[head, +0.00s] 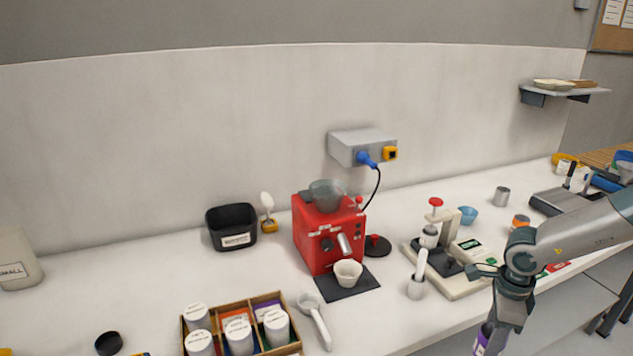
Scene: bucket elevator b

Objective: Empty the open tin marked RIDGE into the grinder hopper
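The red grinder (318,240) stands on the bench, with its clear grey hopper (327,194) open on top. A dark round lid with a red knob (377,246) lies beside it. My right gripper (490,338) is low at the bottom edge, in front of the bench, far to the right of the grinder. It appears shut on a purple tin (481,340), mostly cut off by the frame; no marking on it is readable. Several white-topped tins (238,335) stand in a wooden box at the front; I cannot read RIDGE on any. My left gripper is out of view.
A white cup (348,271) sits on a dark mat at the grinder. A white spoon-like scoop (315,318) lies in front. A press machine (445,255) stands between the grinder and my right arm. A black bin (232,227) is behind left, a black cap (108,343) front left.

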